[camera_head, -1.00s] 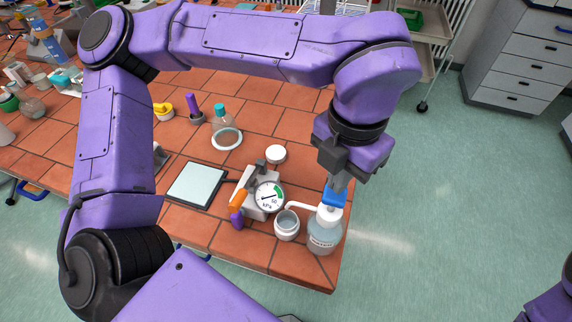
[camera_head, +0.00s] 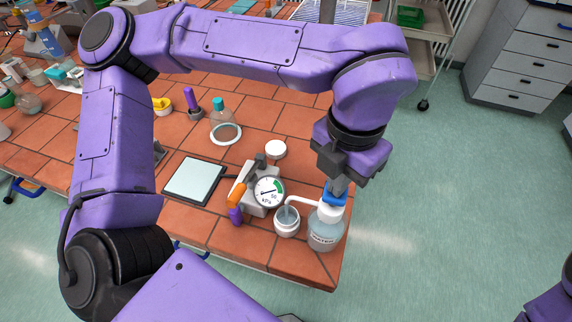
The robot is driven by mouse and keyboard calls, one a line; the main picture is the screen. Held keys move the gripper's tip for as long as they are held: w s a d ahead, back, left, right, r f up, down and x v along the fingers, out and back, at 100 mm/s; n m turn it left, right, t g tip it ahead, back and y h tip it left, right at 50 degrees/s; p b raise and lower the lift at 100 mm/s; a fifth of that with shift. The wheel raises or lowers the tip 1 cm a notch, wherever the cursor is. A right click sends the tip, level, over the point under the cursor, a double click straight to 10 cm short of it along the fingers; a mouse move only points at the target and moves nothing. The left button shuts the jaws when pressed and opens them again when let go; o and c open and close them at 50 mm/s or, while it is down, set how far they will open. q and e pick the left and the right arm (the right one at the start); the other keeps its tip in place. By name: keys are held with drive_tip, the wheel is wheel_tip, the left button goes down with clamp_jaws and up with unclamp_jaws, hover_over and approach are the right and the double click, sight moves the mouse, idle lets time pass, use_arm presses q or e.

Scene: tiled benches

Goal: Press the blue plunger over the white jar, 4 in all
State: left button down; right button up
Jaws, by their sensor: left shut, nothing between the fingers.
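The pump bottle (camera_head: 323,236) of clear liquid stands near the bench's front right corner, with a white collar and a dark-lettered label. Its blue plunger (camera_head: 333,194) is on top, and a white spout (camera_head: 302,202) reaches left from it. The spout's tip is over the open white jar (camera_head: 287,224), which stands just left of the bottle. My left gripper (camera_head: 339,186) is shut and empty, pointing down at the top of the blue plunger. It appears to touch it, but the fingertips partly hide the contact. My right gripper is out of view.
A gauge device (camera_head: 268,192) with an orange and purple handle stands close left of the jar. A white lid (camera_head: 275,149) lies behind it. The bench edge is close on the right.

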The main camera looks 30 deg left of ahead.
use_arm(q)
drive_tip(key=shift+f+b, duration=0.6)
drive_tip(key=shift+f, duration=0.4)
drive_tip(key=shift+r, duration=0.1)
drive_tip(key=shift+r+p, duration=2.4)
drive_tip(key=shift+r, duration=0.05)
wheel_tip(320, 180, up, 6)
drive_tip(key=p, duration=0.5)
drive_tip(key=shift+p, duration=0.35)
